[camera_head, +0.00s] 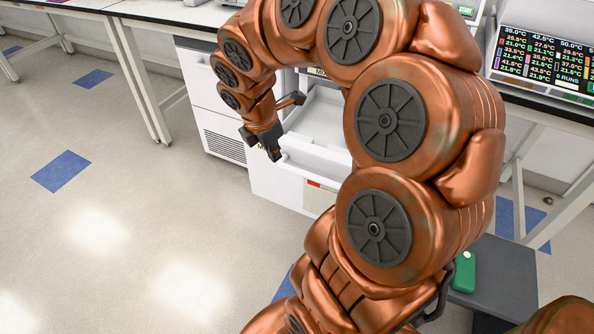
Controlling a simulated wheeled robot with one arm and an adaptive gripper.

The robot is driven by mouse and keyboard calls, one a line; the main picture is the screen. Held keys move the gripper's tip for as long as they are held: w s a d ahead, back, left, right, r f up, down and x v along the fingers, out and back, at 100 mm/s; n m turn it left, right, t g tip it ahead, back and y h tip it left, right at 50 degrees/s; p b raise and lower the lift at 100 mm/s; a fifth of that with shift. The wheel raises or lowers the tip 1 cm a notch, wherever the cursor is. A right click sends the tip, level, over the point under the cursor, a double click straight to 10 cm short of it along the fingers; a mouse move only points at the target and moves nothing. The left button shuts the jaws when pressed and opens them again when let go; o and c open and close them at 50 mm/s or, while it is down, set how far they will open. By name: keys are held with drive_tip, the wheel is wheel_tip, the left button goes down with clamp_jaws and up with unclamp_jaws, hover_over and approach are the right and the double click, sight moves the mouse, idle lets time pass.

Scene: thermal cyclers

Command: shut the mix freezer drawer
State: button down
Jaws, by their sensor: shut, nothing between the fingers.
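The mix freezer drawer (322,116) is white and stands pulled out, with its empty-looking inside showing from above. A label, partly hidden by my arm, starts with "M" on the freezer (317,72) above the drawer. The drawer front carries a small red and white tag. My gripper (274,154) is dark and shut, with nothing held. It points down at the left end of the drawer's front edge; I cannot tell whether it touches. My copper arm hides the right part of the drawer and freezer.
White benches run behind, with a temperature screen (544,52) at the right. A green object (463,271) lies on a grey surface at the lower right. The floor at left is clear.

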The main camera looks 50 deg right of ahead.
drive_tip(key=w+d+f+n+h+b, duration=0.1)
drive_tip(key=w+d+f+n+b, duration=0.35)
drive_tip(key=d, duration=0.55)
approach(300, 165)
drive_tip(key=shift+n+t, duration=0.3)
drive_tip(key=shift+n, duration=0.05)
drive_tip(key=x, duration=0.4)
drive_tip(key=shift+s+f, duration=0.3)
drive_tip(key=shift+f, duration=0.15)
drive_tip(key=shift+d+r+p, duration=0.1)
drive_tip(key=shift+d+p, duration=0.05)
drive_tip(key=shift+p, duration=0.2)
